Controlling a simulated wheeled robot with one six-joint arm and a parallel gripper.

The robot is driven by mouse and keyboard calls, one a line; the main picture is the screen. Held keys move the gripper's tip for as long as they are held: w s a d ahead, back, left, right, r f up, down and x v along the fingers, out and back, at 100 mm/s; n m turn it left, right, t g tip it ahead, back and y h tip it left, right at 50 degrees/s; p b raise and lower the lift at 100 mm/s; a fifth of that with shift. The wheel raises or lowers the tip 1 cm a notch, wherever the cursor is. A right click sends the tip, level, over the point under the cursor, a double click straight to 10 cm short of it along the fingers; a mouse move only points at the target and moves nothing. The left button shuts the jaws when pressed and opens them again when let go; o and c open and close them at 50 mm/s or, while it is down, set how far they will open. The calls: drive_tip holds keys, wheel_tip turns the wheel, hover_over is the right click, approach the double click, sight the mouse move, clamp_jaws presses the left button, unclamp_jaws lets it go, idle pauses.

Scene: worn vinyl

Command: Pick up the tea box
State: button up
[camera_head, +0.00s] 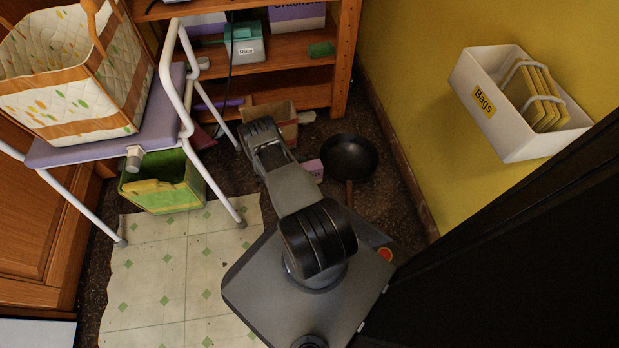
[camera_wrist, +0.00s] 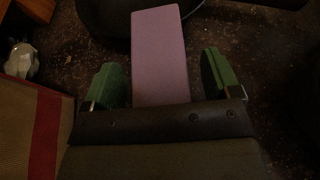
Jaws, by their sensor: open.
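A pink-lilac box (camera_wrist: 160,50) stretches away from my wrist between the two green fingers of my gripper (camera_wrist: 161,78) in the wrist view. No label on it is readable, so I cannot confirm that it is the tea box. My gripper is open, with a gap between each finger and the box's sides. The near end of the box is hidden behind my gripper body. In the head view a pink box (camera_head: 313,170) lies on the dark floor, partly hidden by my arm. My gripper is hidden behind my arm there.
A black frying pan (camera_head: 349,157) lies just right of the box. A brown carton (camera_head: 284,112) stands behind, before the wooden shelf (camera_head: 345,60). A white-legged chair (camera_head: 180,90) with a quilted bag and a green bin (camera_head: 165,190) are left. A yellow wall is right.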

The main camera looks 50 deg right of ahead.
drive_tip(key=shift+c, duration=0.5)
drive_tip(key=c, duration=1.3)
